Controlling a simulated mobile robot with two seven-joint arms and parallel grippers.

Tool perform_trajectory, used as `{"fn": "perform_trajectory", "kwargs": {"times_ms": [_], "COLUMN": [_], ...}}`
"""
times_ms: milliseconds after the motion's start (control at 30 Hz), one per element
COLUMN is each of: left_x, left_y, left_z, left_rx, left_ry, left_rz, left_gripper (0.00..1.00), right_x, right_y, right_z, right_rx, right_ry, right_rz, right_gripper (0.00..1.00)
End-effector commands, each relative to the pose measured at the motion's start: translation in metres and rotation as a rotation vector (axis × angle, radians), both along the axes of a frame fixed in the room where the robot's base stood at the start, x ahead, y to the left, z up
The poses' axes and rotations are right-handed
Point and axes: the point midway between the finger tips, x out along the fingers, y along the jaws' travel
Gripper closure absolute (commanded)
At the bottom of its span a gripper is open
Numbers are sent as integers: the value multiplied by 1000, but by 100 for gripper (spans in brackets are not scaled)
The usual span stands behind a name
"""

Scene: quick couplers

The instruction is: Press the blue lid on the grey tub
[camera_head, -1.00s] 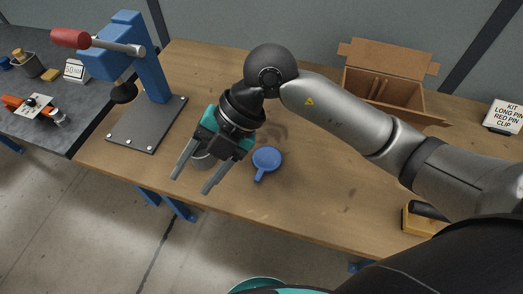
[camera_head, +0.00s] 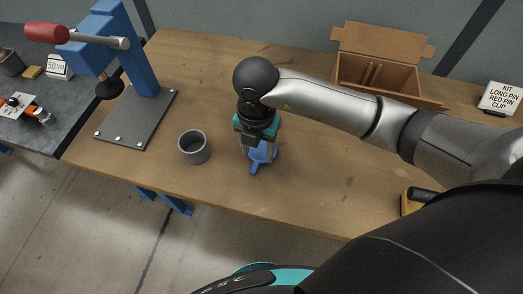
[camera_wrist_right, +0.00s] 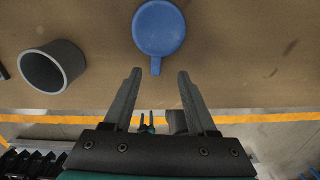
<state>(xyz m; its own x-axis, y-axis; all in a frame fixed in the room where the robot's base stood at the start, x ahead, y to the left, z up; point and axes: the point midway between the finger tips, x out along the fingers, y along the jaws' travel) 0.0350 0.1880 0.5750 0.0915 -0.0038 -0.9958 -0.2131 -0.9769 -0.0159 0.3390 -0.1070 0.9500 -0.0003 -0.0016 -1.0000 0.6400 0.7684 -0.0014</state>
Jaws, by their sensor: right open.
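The grey tub (camera_head: 194,147) stands upright and open on the wooden table, left of my right gripper. It also shows at the left of the right wrist view (camera_wrist_right: 52,68). The blue lid (camera_head: 256,160) lies flat on the table with its tab toward the front edge; it shows whole in the right wrist view (camera_wrist_right: 158,28). My right gripper (camera_head: 259,150) points down over the lid and partly hides it in the head view. In the right wrist view its fingers (camera_wrist_right: 158,78) are apart and empty, with the lid's tab ahead between them. My left gripper is out of view.
A blue press (camera_head: 128,45) with a red handle and dark base plate (camera_head: 137,118) stands left of the tub. An open cardboard box (camera_head: 378,75) and a kit sign (camera_head: 500,98) are at the back right. The table's front middle is clear.

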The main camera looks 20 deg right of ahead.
Motion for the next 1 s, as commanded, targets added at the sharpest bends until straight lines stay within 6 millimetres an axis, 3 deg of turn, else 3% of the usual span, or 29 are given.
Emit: {"fn": "perform_trajectory", "kwargs": {"times_ms": [167,500,767,1000], "left_x": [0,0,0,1], "left_y": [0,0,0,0], "left_z": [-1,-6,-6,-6], "left_rx": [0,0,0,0], "left_ry": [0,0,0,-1], "left_rz": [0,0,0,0], "left_gripper": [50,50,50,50], "right_x": [0,2,3,3], "right_y": [1,6,6,6], "right_z": [-11,-56,-58,-57], "right_rx": [0,1,1,2], "right_ry": [1,1,-1,-1], "right_rz": [0,0,1,1], "right_gripper": [43,43,43,68]}}
